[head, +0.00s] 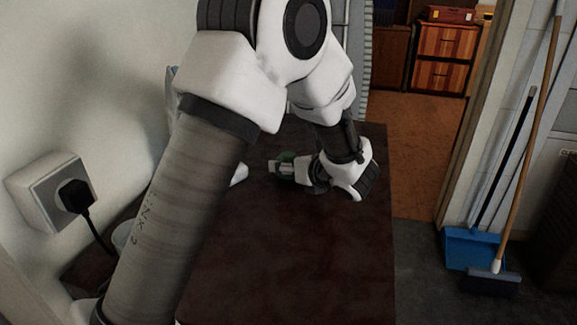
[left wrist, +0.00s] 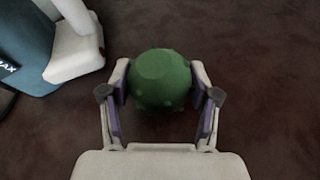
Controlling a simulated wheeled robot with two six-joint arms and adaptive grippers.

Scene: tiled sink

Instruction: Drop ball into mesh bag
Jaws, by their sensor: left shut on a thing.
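A green ball (left wrist: 161,80) with small bumps sits between the two fingers of my left gripper (left wrist: 160,98), which is shut on it. In the head view my left gripper (head: 284,170) is low over the dark brown tabletop (head: 300,250), pointing left, and a bit of the green ball (head: 287,157) shows at it. I cannot tell whether the ball touches the tabletop. I cannot make out a mesh bag in either view; my left arm hides much of the table's left side. My right gripper is not in view.
A blue and white object with lettering (left wrist: 72,45) stands close left of the ball. A wall socket with a black plug (head: 72,195) is at the left. A broom and blue dustpan (head: 472,248) stand right of the table. The near tabletop is clear.

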